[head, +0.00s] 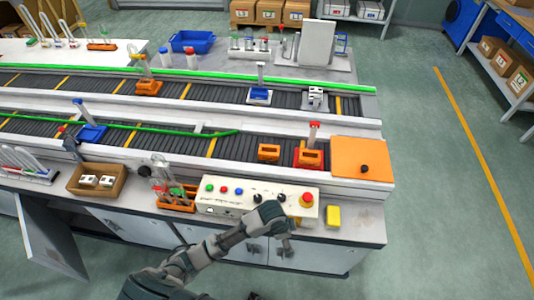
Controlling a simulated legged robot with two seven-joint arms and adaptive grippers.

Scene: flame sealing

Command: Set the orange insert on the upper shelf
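Several orange pieces are in the head view, and I cannot tell for certain which is the insert. A small orange block with dark openings (269,152) sits on the near conveyor. Another orange holder (148,88) stands on the far conveyor. The far, raised conveyor level (210,92) runs behind the near one; no separate upper shelf is clearly seen. My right gripper is out of view.
The button panel (225,205) and a yellow block (333,216) lie along the front bench. An orange plate (362,158) covers the near conveyor's right end. Tube racks and a cardboard box (97,192) crowd the left. A cabinet door (45,235) stands open.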

